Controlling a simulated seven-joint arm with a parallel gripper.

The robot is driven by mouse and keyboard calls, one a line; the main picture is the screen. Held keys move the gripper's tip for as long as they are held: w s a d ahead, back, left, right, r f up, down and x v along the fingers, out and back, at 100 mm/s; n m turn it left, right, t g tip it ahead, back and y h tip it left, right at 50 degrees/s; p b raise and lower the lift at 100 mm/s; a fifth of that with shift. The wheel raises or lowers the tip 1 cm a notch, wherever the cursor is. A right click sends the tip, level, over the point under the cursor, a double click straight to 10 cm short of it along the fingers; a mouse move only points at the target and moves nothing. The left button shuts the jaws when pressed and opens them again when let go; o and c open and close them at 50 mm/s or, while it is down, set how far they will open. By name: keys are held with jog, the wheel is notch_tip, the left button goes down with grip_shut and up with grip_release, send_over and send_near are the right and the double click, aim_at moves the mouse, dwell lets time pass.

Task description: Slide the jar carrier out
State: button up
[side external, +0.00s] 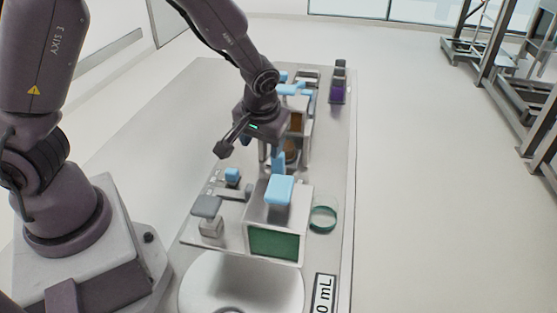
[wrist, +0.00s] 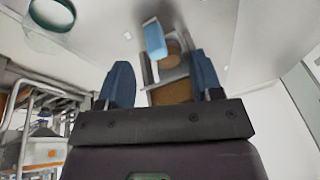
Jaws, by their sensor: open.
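What looks like the jar carrier, a pale frame with brown round-topped contents, stands behind the green-fronted box in the side view (side external: 296,122). It is partly hidden by my arm. In the wrist view the carrier (wrist: 183,71) lies between and beyond my fingers, with a blue handle-like piece (wrist: 155,40) near it. My gripper (side external: 277,163) points down just behind the box's blue top piece. Its two blue fingers are spread apart in the wrist view (wrist: 161,66), with nothing clearly held. I cannot tell whether a finger touches the carrier.
A pale box with a green front (side external: 274,243) and blue top piece (side external: 279,190) stands in front. A green-rimmed glass dish (side external: 323,218) is at its right. A grey-topped piece (side external: 207,207) is left. A dark purple item (side external: 338,90) stands far back. The table's left side is clear.

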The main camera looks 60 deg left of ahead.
aim_at(279, 161)
jog(key=w+a+f+n, duration=0.1)
jog(key=w+f, duration=0.1)
jog(key=f, duration=0.1)
jog(key=w+a+f+n+t, duration=0.1)
jog(key=w+a+f, duration=0.1)
jog(key=f, duration=0.2)
jog(key=w+a+f, duration=0.1)
jog(key=w+f, duration=0.2)
jog(key=f, duration=0.1)
jog(key=shift+a+f+n+t, duration=0.15)
jog(key=shift+a+n+t, duration=0.15)
jog(key=shift+n, duration=0.1)
